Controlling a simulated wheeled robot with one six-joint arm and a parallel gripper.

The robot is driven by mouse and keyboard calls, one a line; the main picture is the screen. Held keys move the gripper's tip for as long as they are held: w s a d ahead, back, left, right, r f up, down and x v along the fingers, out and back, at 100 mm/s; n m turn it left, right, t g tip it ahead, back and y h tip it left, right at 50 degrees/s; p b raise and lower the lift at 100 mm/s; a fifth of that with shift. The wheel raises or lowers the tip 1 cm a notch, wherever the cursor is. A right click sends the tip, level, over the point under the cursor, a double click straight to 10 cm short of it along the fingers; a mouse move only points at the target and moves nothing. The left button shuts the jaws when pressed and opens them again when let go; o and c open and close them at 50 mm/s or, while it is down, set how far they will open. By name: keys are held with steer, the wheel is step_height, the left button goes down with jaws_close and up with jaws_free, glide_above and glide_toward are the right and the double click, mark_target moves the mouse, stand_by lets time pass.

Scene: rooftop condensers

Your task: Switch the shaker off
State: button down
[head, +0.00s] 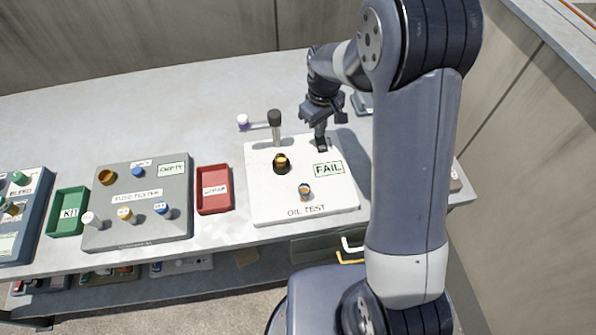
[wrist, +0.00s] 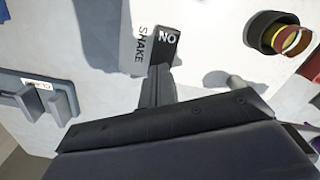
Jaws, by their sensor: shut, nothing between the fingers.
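The white oil test panel (head: 262,205) lies on the bench and has a screen (head: 328,169) reading FAIL. At its back right is a small dark switch (head: 321,147). In the wrist view the switch (wrist: 165,42) has a grey side marked SHAKE and a black face whose letters look like NO, possibly ON upside down. My gripper (head: 320,134) points down just above the switch, its fingers shut and empty. In the wrist view the fingertips (wrist: 158,80) are at the switch's near edge. I cannot tell whether they touch it. The switch's lower part is hidden.
A gold-ringed black holder (head: 281,163) and a small orange-and-blue part (head: 305,191) are on the panel. A red tray (head: 213,190) and a grey tester (head: 140,200) stand to the left.

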steer(key=shift+f, duration=0.35)
steer(key=shift+r+p, duration=2.3)
steer(key=shift+r, duration=1.35)
steer(key=shift+f, duration=0.15)
step_height(320, 180, down, 7)
steer(key=b, duration=0.5)
steer(key=shift+r, duration=0.3)
